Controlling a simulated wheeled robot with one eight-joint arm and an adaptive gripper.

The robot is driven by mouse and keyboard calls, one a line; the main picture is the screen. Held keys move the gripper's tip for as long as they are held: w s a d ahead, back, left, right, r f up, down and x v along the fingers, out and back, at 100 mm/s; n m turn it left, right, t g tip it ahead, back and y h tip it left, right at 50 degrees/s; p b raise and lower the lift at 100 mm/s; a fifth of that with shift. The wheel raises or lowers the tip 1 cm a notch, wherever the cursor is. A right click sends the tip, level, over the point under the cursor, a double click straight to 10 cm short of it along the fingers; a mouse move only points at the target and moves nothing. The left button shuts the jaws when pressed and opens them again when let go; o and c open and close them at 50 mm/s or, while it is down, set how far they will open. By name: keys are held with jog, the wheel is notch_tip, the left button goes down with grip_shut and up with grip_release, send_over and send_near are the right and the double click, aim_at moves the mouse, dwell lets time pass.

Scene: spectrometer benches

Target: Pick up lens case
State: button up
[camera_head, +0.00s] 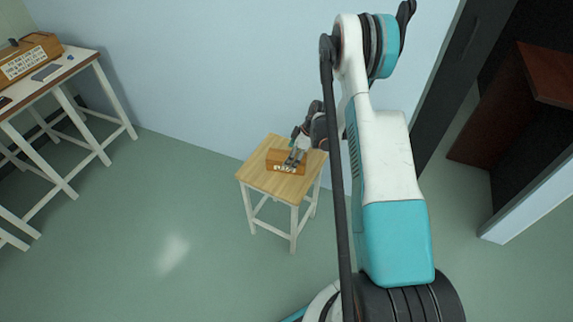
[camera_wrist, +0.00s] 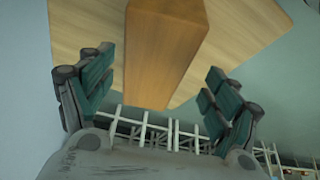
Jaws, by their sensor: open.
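A brown wooden box (camera_head: 279,166) with white markings on its front lies on a small wooden table; it is the only thing I see there and may be the lens case. My gripper (camera_head: 294,160) is above it and hides part of its right side. In the wrist view the box (camera_wrist: 163,50) shows between the two teal finger pads of my gripper (camera_wrist: 155,90), with a gap on each side. My gripper is open and holds nothing. I cannot tell how far the fingertips are above the tabletop.
The small table's bare top (camera_head: 258,178) has white legs and stands near the pale wall. A white-legged bench (camera_head: 88,57) at the left bears a larger wooden box (camera_head: 28,58) and a flat grey item (camera_head: 46,72). A dark reddish cabinet (camera_head: 545,72) is at the right. The floor is clear.

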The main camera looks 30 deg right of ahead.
jog(key=shift+w+b+x, duration=0.2)
jog(key=shift+b+x, duration=0.55)
jog(key=shift+x, duration=0.7)
jog(key=shift+w+b+x, duration=0.2)
jog(key=shift+b+x, duration=0.5)
jog(key=shift+x, duration=0.8)
jog(key=shift+d+r, duration=0.1)
jog(key=shift+r, duration=0.1)
jog(key=shift+c, duration=0.6)
jog(key=c, duration=1.3)
